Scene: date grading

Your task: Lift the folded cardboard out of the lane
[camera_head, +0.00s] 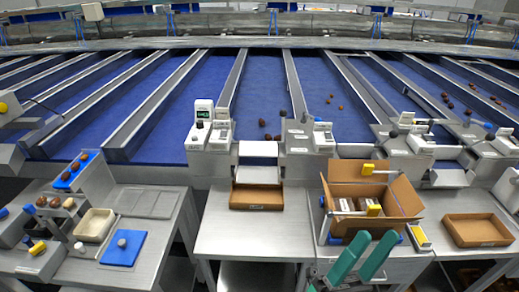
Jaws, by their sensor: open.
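My gripper (376,240), with two green fingers, is at the bottom right of centre. It is open and its fingers are apart, with nothing seen between them. It shows in front of an open cardboard box (398,196) on the right bench; I cannot tell whether they touch. The box has its flaps spread and holds small packs. The middle blue lane (262,85) runs away from me between metal rails, with a few dark dates near its front end. I cannot make out a piece of folded cardboard in this lane.
A shallow brown tray (257,206) sits below the white chute (258,149) on the middle bench (235,238). Another brown tray (476,243) is at the right. Small devices (198,135) flank the chute. The left bench holds a blue mat (124,258) and a cream tray (95,210).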

